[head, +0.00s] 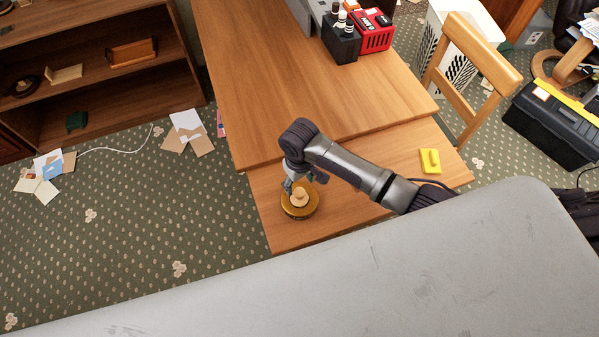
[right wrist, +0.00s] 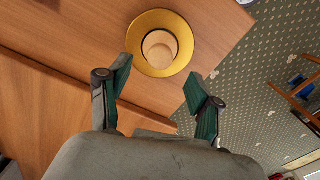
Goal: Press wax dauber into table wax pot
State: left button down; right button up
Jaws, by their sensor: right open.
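The wax pot (head: 300,214) is a low, round, gold-brown pot on the lower leaf of the wooden table, near its left end. In the right wrist view its gold rim (right wrist: 134,44) shows as a ring. The dauber (head: 299,194), a pale wooden piece with a round top, stands in the middle of the pot; its top also shows in the right wrist view (right wrist: 160,48). How deep it sits is hidden. My right gripper (right wrist: 158,68) is open and empty, with its fingers apart at the near side of the pot. My left gripper is out of view.
A yellow block (head: 430,161) lies on the lower leaf (head: 345,208) to the right. The higher tabletop (head: 290,90) holds a black holder (head: 341,44) and a red box (head: 374,38) at the back. A wooden chair (head: 470,55) stands at right; papers (head: 187,130) lie on the carpet.

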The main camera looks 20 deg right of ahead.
aim_at(299, 192)
notch_tip(299, 192, up, 6)
dwell(0.7)
